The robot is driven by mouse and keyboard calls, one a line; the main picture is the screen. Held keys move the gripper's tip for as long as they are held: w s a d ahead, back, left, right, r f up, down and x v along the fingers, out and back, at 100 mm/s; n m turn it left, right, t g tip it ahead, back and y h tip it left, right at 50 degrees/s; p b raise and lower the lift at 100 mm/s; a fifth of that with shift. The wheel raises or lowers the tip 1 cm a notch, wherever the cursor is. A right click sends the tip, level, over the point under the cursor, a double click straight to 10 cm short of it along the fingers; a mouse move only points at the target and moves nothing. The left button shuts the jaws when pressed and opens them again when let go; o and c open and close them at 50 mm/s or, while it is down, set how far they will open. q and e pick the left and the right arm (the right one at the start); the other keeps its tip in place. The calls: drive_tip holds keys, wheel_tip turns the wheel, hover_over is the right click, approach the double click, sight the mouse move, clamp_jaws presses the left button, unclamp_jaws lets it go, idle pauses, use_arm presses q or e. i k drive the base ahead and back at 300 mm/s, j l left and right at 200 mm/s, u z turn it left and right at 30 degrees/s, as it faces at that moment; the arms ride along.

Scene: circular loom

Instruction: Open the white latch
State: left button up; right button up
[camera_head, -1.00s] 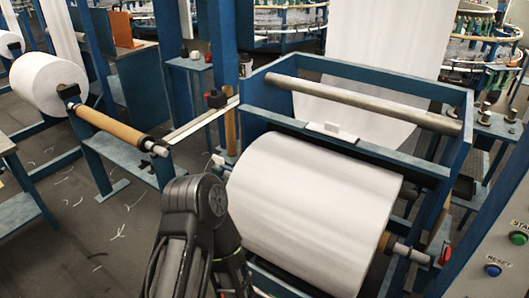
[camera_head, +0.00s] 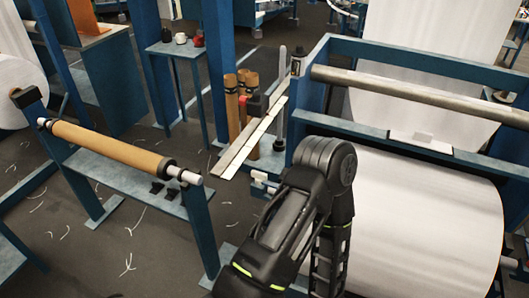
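A small white piece (camera_head: 263,179), which may be the white latch, shows at the left end of the blue roll frame, just left of my arm. Another white flat piece (camera_head: 420,142) rests on the frame's crossbar above the large white roll (camera_head: 425,225). I cannot tell for sure which one is the latch, or whether it is open or shut. One black arm of mine rises from the bottom centre and covers the left part of the roll. Neither of my grippers shows.
The blue frame (camera_head: 430,68) carries a grey bar (camera_head: 420,95). Left of it are brown tubes (camera_head: 232,105) and a long pale strip (camera_head: 248,137). A brown roller (camera_head: 105,146) sits on a blue stand at left. Floor with white scraps lies between stand and frame.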

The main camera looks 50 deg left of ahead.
sight(260, 177)
drive_tip(key=k+j, duration=0.1)
drive_tip(key=j, duration=0.3)
drive_tip(key=k+j, duration=0.1)
drive_tip(key=j, duration=0.35)
drive_tip(key=k+j, duration=0.1)
drive_tip(key=j, duration=0.3)
drive_tip(key=k+j+z, duration=0.1)
drive_tip(key=j, duration=0.35)
drive_tip(key=k+j, duration=0.1)
drive_tip(key=j, duration=0.3)
drive_tip(key=k+j, duration=0.1)
drive_tip(key=j, duration=0.3)
drive_tip(key=k+j, duration=0.1)
drive_tip(key=j, duration=0.3)
drive_tip(key=z, duration=0.05)
